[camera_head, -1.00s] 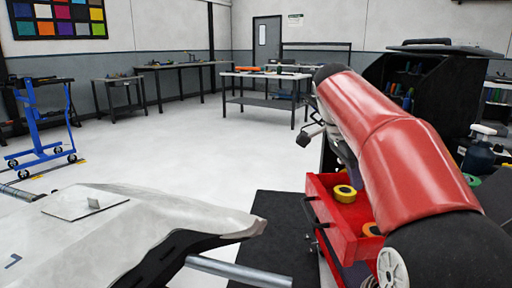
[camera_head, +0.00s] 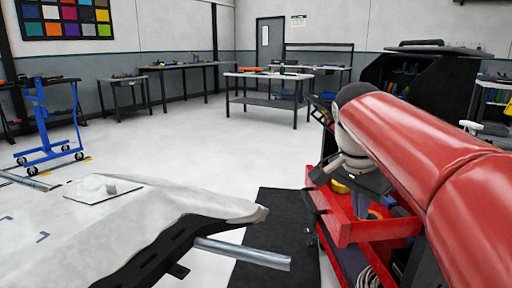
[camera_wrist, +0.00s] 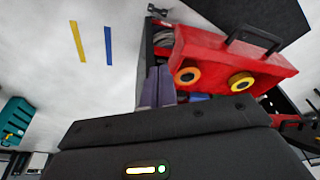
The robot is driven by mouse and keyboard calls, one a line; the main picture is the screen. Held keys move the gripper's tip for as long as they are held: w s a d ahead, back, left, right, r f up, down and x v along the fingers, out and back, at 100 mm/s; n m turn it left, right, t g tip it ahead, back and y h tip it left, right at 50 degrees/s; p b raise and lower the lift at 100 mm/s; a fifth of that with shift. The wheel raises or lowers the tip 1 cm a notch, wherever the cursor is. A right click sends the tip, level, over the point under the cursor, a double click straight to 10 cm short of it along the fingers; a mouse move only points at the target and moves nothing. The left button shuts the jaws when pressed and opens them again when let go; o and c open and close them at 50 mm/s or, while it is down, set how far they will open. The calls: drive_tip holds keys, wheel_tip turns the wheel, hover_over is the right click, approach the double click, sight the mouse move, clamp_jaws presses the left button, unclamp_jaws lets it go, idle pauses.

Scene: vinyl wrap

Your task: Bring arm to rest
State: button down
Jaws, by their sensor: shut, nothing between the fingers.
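My red arm (camera_head: 415,145) reaches in from the right of the head view, with its pale wrist bent downward. My gripper (camera_head: 361,212) hangs over the open red drawer of the tool cart (camera_head: 345,232). In the wrist view my gripper (camera_wrist: 158,72) shows its two grey fingers together and empty, in front of the red drawer (camera_wrist: 230,55). I cannot tell whether it touches the drawer. An orange tape roll (camera_wrist: 187,76) and a yellow tape roll (camera_wrist: 241,83) lie in the drawer. In the head view the arm hides part of the cart.
A pale car panel (camera_head: 130,225) on a metal stand fills the lower left. A black mat (camera_head: 275,235) lies between it and the cart. A blue wheeled stand (camera_head: 45,125) is at the left and a workbench (camera_head: 268,90) further back. The pale floor between is clear.

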drive_tip(key=s+a+f+n+t+y, duration=0.1)
drive_tip(key=s+a+f+n, duration=0.1)
drive_tip(key=s+f+n, duration=0.3)
drive_tip(key=s+a+f+n+t+y, duration=0.1)
drive_tip(key=s+a+f+n+t, duration=0.1)
drive_tip(key=s+f+n, duration=0.4)
drive_tip(key=s+f, duration=0.3)
drive_tip(key=s, duration=0.2)
drive_tip(key=shift+a+f+n+t+y, duration=0.3)
drive_tip(key=shift+a+f, duration=0.05)
drive_tip(key=shift+a, duration=0.05)
